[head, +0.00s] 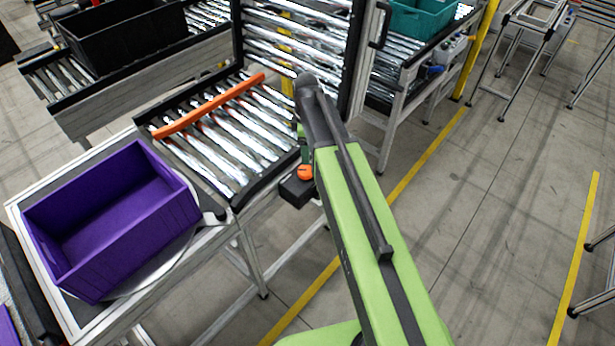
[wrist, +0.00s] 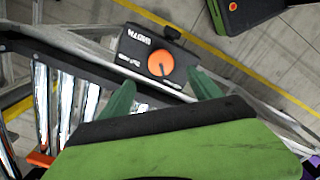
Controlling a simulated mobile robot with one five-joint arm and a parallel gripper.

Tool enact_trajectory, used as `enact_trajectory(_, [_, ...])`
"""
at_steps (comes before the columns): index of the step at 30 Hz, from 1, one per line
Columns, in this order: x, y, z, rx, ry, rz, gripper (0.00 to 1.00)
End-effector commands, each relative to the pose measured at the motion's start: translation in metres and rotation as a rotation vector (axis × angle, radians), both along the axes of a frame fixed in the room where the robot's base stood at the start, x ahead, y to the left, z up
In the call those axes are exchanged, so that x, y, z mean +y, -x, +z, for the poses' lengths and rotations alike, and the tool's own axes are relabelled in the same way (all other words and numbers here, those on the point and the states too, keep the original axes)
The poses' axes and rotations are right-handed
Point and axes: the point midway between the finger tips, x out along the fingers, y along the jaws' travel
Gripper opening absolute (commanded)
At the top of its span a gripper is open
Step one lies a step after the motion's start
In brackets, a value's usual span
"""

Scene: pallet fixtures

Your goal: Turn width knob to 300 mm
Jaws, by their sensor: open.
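The width knob (wrist: 160,63) is a round orange dial with a dark pointer line, set on a black box (wrist: 134,48) labelled WIDTH in the wrist view. The scale marks are too small to read. In the head view the knob (head: 304,172) shows on the side of the roller conveyor, partly beside my arm. My gripper (wrist: 163,92) is open, with one green finger on each side below the knob in the wrist view. The fingers look apart from the knob, with nothing between them. In the head view my arm hides most of the gripper.
An orange guide bar (head: 208,106) lies across the rollers (head: 225,140). A purple crate (head: 112,215) stands on a round plate at the left. A black crate (head: 125,35) and a teal crate (head: 420,18) stand on conveyors behind.

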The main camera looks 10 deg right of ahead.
Motion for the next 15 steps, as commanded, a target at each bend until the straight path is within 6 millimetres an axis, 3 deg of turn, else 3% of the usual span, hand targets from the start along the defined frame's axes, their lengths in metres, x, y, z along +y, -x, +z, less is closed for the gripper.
enact_trajectory(1, [0.0, 0.0, -0.023, 0.0, 0.0, 0.0, 0.73])
enact_trajectory(3, [0.0, 0.0, -0.037, 0.0, 0.0, 0.0, 0.73])
enact_trajectory(12, [0.0, 0.0, -0.095, 0.0, 0.0, 0.0, 0.73])
enact_trajectory(15, [0.0, 0.0, -0.105, 0.0, 0.0, 0.0, 0.73])
